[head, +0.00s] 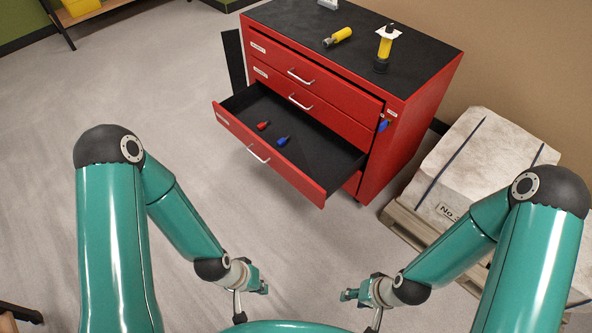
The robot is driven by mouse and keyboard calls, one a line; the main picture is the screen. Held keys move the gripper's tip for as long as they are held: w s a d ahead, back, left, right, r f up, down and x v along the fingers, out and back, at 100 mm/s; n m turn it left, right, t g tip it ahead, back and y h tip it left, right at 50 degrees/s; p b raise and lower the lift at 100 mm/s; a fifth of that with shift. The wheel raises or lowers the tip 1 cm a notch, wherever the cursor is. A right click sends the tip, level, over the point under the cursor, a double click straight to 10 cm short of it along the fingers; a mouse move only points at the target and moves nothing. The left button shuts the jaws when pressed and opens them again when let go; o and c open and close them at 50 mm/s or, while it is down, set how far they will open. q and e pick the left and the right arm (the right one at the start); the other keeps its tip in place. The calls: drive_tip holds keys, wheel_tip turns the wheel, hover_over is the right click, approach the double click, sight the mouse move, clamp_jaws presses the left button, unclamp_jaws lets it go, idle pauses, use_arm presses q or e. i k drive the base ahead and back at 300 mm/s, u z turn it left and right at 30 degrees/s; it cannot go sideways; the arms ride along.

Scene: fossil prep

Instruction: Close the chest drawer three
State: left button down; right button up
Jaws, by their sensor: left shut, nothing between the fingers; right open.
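A red chest (405,140) with a black top stands in the upper middle of the head view. Its third drawer (278,165) is pulled far out, with a silver handle (258,153) on its front. A red item (264,125) and a blue item (283,141) lie inside it. The top drawer (310,75) looks slightly out; the second drawer (300,98) also shows a handle. My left gripper (262,286) is shut and empty, below the open drawer and apart from it. My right gripper (348,294) is open and empty, also below the drawer.
On the chest top (300,22) are a yellow tool (338,37) lying down and a yellow-and-black tool (384,45) upright. A wrapped white block (480,165) on a pallet (410,222) stands at right. The floor (130,85) at left is clear.

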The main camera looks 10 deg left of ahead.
sight(316, 160)
drive_tip(key=z, duration=0.1)
drive_tip(key=i, duration=1)
drive_tip(key=u, duration=0.05)
